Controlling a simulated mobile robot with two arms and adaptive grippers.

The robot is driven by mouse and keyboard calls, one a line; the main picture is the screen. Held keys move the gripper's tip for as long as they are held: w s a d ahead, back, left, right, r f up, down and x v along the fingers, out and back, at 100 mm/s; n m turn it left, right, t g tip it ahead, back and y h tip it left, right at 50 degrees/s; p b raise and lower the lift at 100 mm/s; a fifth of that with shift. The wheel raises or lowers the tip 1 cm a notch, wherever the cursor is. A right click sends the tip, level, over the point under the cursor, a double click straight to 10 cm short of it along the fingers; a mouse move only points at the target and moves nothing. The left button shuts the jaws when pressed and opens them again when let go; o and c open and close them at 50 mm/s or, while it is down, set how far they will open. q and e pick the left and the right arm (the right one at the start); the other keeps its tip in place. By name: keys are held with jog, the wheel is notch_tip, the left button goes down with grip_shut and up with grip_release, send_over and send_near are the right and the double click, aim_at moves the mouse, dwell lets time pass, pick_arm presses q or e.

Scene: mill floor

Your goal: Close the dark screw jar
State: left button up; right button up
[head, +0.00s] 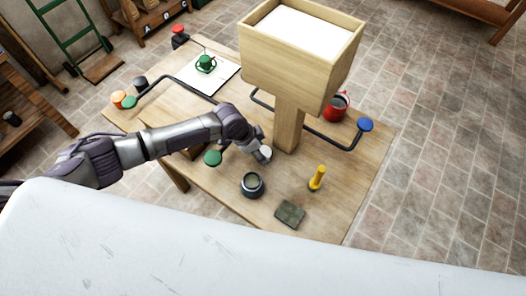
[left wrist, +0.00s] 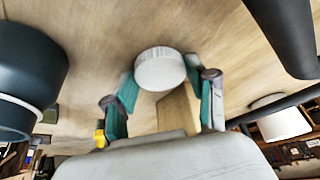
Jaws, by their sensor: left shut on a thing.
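The dark screw jar (head: 252,185) stands upright on the wooden table, its mouth facing up with no lid on it. It also shows at the left edge of the left wrist view (left wrist: 28,70), dark with a pale ring. My left gripper (head: 262,154) is shut on a pale round lid (head: 266,151), just beyond the jar and slightly to its right, beside the wooden post. In the left wrist view the lid (left wrist: 160,68) sits between the fingertips of my left gripper (left wrist: 163,88). The lid and jar are apart. My right gripper is not in view.
The hopper (head: 290,85) on its post rises close right of my left gripper. A dark pipe with a blue knob (head: 365,124) and a red mug (head: 337,105) are beyond. A yellow peg (head: 317,178), a dark pad (head: 290,214) and a green knob (head: 212,158) are near the jar.

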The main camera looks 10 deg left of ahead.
pick_arm(q)
jog(key=shift+r, duration=0.1)
jog(key=shift+r, duration=0.5)
notch_tip(320, 180, up, 3)
jog(key=shift+f+b, duration=0.1)
jog(key=shift+b, duration=0.65)
jog(key=s+d+r+b, duration=0.2)
jog(key=s+d+r, duration=0.5)
jog(key=s, duration=0.2)
jog(key=shift+d, duration=0.2)
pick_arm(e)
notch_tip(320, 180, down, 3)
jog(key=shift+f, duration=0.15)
pick_arm(q)
jog(key=w+a+r+n+t+y+b, duration=0.1)
jog(key=w+a+r+n+y, duration=0.1)
jog(key=a+r+n, duration=0.4)
jog(key=w+a+r+n+t+y+b, duration=0.1)
jog(key=w+a+r+n+y+b, duration=0.1)
jog(key=a+r+n, duration=0.4)
jog(key=a, duration=0.3)
jog(key=shift+w+a, duration=0.35)
jog(key=shift+a, duration=0.05)
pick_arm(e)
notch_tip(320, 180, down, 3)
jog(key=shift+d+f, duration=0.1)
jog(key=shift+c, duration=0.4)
